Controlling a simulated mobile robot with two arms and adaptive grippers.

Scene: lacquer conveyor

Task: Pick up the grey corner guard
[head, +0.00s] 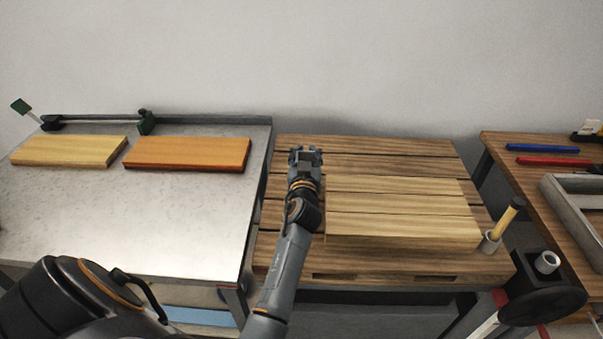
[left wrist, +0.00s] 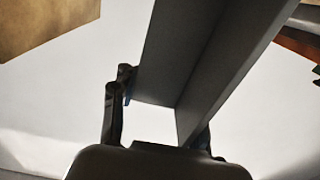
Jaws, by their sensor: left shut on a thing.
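The grey corner guard (left wrist: 190,50) shows in the left wrist view as a long L-shaped profile running up out of the picture. My left gripper (left wrist: 160,122) is shut on its near end, with one dark finger on each side. In the head view my left gripper (head: 305,156) is over the left part of the pallet, beside the stack of light boards. I cannot make out the guard apart from the gripper there. My right gripper is in neither view.
Light boards (head: 400,205) lie on the wooden pallet (head: 380,147). On the left, a metal-topped table (head: 130,215) bears a pale board (head: 68,151) and an orange board (head: 188,153). A yellow-handled tool (head: 505,220) stands at the pallet's right. A workbench (head: 520,170) is at far right.

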